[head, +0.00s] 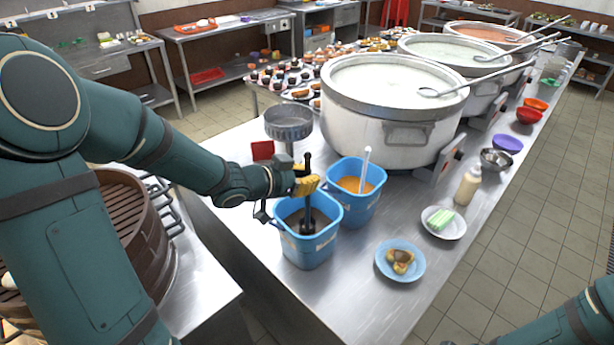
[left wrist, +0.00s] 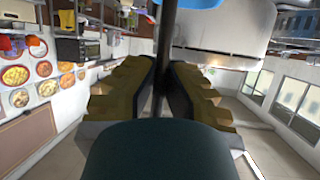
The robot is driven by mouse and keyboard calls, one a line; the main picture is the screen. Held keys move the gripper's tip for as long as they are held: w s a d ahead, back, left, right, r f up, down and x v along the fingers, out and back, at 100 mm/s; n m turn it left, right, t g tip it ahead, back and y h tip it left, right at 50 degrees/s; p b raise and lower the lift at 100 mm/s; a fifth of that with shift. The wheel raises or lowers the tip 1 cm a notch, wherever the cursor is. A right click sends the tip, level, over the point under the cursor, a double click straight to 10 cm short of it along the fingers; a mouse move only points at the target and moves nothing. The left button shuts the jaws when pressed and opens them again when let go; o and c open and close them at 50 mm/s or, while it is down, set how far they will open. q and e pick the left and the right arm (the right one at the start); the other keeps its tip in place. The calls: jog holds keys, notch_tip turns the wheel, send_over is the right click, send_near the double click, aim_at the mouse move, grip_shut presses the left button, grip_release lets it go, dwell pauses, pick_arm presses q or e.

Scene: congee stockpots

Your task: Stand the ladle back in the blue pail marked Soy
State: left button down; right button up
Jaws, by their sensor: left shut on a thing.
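My left gripper (head: 305,186) is shut on the dark handle of the ladle (head: 308,212), which also shows upright between the yellow fingers of the gripper in the left wrist view (left wrist: 163,80). The ladle points down into the mouth of the nearer blue pail (head: 306,252), which holds dark liquid. Its lower end is hard to make out against the liquid, so I cannot tell whether it rests on the bottom. This pail's pale marking is too small to read. A second blue pail (head: 350,205) beside it holds orange-brown liquid and a white-handled utensil (head: 365,165). My right gripper is out of view.
A large stockpot (head: 375,135) stands behind the pails, with more pots beyond. A blue plate of food (head: 400,262), a white plate (head: 443,223) and a bottle (head: 467,187) stand to the right. The steel counter (head: 340,300) is bare in front.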

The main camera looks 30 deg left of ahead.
aim_at(306, 205)
pick_arm(q)
jog(key=shift+f+b, duration=2.35)
jog(key=shift+f, duration=0.85)
jog(key=shift+f+b, duration=0.8)
jog(key=shift+f, duration=0.3)
jog(key=c, duration=1.1)
grip_release()
jog(key=shift+o, duration=0.2)
jog(key=v, duration=1.2)
jog(key=shift+a, duration=0.1)
